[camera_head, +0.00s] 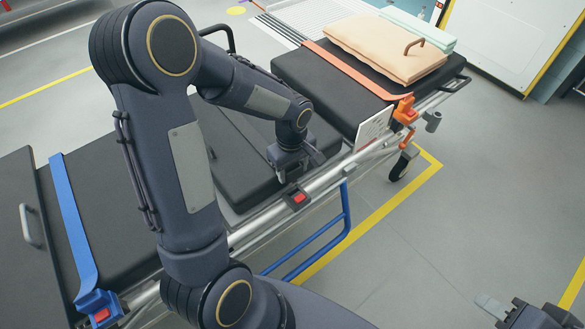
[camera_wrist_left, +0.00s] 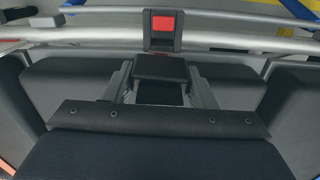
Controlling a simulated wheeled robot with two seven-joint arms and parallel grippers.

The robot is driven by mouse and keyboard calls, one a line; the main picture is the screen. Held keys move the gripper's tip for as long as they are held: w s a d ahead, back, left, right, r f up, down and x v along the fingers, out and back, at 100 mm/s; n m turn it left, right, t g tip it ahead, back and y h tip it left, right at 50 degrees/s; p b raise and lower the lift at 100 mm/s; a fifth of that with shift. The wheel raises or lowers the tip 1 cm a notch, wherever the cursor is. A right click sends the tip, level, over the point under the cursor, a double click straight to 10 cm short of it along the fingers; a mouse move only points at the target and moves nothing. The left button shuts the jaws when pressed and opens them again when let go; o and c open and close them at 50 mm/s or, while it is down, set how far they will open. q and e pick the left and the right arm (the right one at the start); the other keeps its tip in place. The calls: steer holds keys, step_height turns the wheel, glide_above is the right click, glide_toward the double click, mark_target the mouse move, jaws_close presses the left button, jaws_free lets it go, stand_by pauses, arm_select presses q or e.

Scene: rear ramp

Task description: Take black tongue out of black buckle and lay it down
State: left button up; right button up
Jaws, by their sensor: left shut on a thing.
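The black buckle (camera_head: 297,199) with a red button is on the stretcher's near side rail. It also shows at the top middle of the left wrist view (camera_wrist_left: 162,42). My left gripper (camera_head: 283,176) is low over the stretcher, just behind the buckle. In the left wrist view its fingers are shut on a black block, the black tongue (camera_wrist_left: 160,69), close below the buckle. I cannot tell whether the tongue's tip is inside the buckle. In the head view the tongue is hidden by the gripper. My right gripper (camera_head: 490,304) is at the lower right, over the floor, far from the buckle.
The black stretcher mattress (camera_head: 110,200) carries a blue strap (camera_head: 72,215) at left and an orange strap (camera_head: 345,68) at the back. Folded beige blankets (camera_head: 385,48) lie at the far end. A blue side rail (camera_head: 325,243) hangs below the buckle. Floor at right is clear.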

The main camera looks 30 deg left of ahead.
mark_target(292, 167)
arm_select(q)
steer(key=shift+r, duration=0.1)
steer(key=shift+r+p, duration=3)
steer(key=shift+r, duration=1.05)
